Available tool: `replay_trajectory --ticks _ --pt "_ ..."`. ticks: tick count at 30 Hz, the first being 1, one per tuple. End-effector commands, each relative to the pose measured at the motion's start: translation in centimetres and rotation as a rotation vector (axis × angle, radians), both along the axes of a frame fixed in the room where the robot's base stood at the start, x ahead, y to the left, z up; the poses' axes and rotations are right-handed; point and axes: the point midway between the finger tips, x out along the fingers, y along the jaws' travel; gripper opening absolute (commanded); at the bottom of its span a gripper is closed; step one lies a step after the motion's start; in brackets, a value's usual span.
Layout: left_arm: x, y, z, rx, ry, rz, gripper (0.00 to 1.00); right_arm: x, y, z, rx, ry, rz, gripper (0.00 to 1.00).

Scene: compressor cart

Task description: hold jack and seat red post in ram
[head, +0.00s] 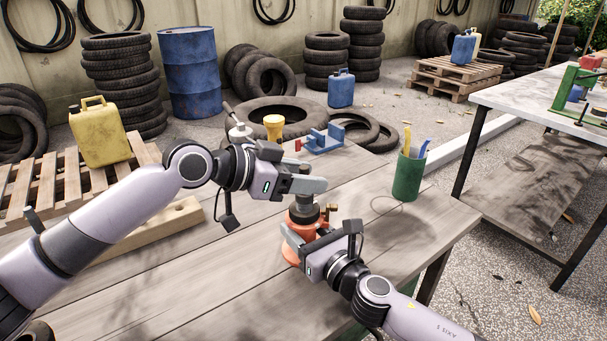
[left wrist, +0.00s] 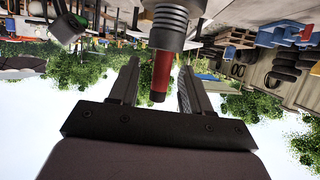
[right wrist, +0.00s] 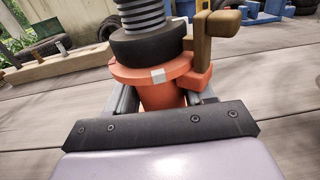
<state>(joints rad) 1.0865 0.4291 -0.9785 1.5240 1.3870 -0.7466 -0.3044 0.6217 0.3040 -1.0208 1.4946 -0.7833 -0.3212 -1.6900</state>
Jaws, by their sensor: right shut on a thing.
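The orange jack (head: 292,253) stands upright on the wooden bench, with a black collar (right wrist: 150,46) and a grey ribbed ram (right wrist: 142,13) on top. My right gripper (head: 308,243) is shut on the jack's orange body, one finger on each side in the right wrist view. The red post (left wrist: 162,75) shows in the upside-down left wrist view, standing in line with the end of the ram. My left gripper (head: 312,185) is open around the post, with a gap on both sides. In the head view the left gripper hides the post.
A brass fitting (right wrist: 215,40) sticks out beside the jack. A blue stand (head: 325,139), a yellow-topped item (head: 273,124) and a green cup (head: 409,175) with pens are on the bench. A second table (head: 540,105) stands at the right.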

Motion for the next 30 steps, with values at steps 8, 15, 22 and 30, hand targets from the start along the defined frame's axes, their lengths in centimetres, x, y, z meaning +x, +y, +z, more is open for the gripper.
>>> replay_trajectory --ticks 8,15,22,30 --pt "0.0 0.0 0.1 0.000 -0.001 0.000 0.47 0.0 0.0 -0.1 -0.002 0.002 0.000 0.00" --pt "-0.9 2.1 1.2 0.001 -0.002 0.001 0.47 0.0 0.0 -0.2 -0.002 0.002 0.000 0.00" --pt "-3.0 6.1 3.1 0.001 -0.002 0.002 0.47 0.0 0.0 -0.2 -0.002 0.002 -0.001 0.00" --pt "-4.7 9.3 4.6 0.001 0.000 0.000 0.47 0.0 0.0 -0.2 -0.002 0.002 0.000 0.00"
